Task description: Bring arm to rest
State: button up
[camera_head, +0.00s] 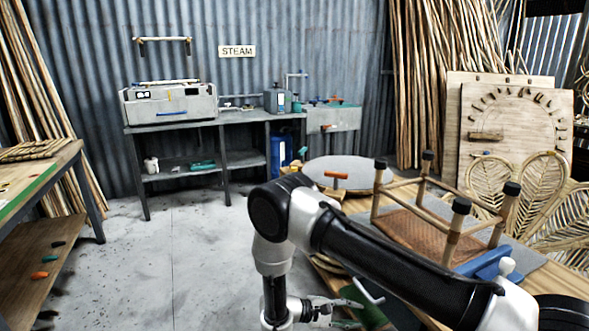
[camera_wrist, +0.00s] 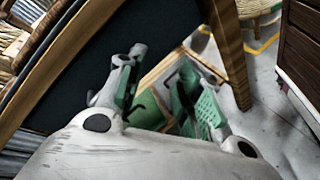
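My arm crosses the front of the head view from the lower right, bends at a raised elbow, and hangs down to my gripper (camera_head: 325,312) at the bottom edge. My gripper is low, beside the near edge of a wooden worktable (camera_head: 560,262). In the wrist view, my gripper (camera_wrist: 163,88) has two fingers with green pads standing apart, and it looks open. A green surface (camera_wrist: 150,112) shows behind the gap; I cannot tell what it is. I see nothing clearly held between the fingers. The gripper is partly cut off in the head view.
A stool frame (camera_head: 442,205) with dark leg caps stands upside down on the worktable. A round grey disc (camera_head: 340,172) lies behind my elbow. A steam bench (camera_head: 240,118) stands at the back wall, another bench (camera_head: 35,240) at left. The floor (camera_head: 175,250) between is clear.

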jog(key=s+d+r+m+g+y, duration=0.1)
jog(key=s+d+r+g+y, duration=0.15)
jog(key=r, duration=0.65)
jog(key=s+d+r+m+g+y, duration=0.1)
jog(key=s+d+r+y, duration=0.25)
jog(key=r, duration=0.65)
jog(key=s+d+r+m+g+y, duration=0.1)
jog(key=s+d+r+g+y, duration=0.15)
jog(key=r, duration=0.65)
jog(key=s+d+r+m+t+y, duration=0.3)
jog(key=s+d+r+t, duration=0.1)
jog(key=r, duration=0.5)
jog(key=s+d+r+m+t+y, duration=0.3)
jog(key=s+d+r, duration=0.3)
jog(key=s+r, duration=0.3)
jog(key=shift+d+r+t, duration=0.25)
jog(key=shift+r+t, duration=0.15)
jog(key=shift+t, duration=0.3)
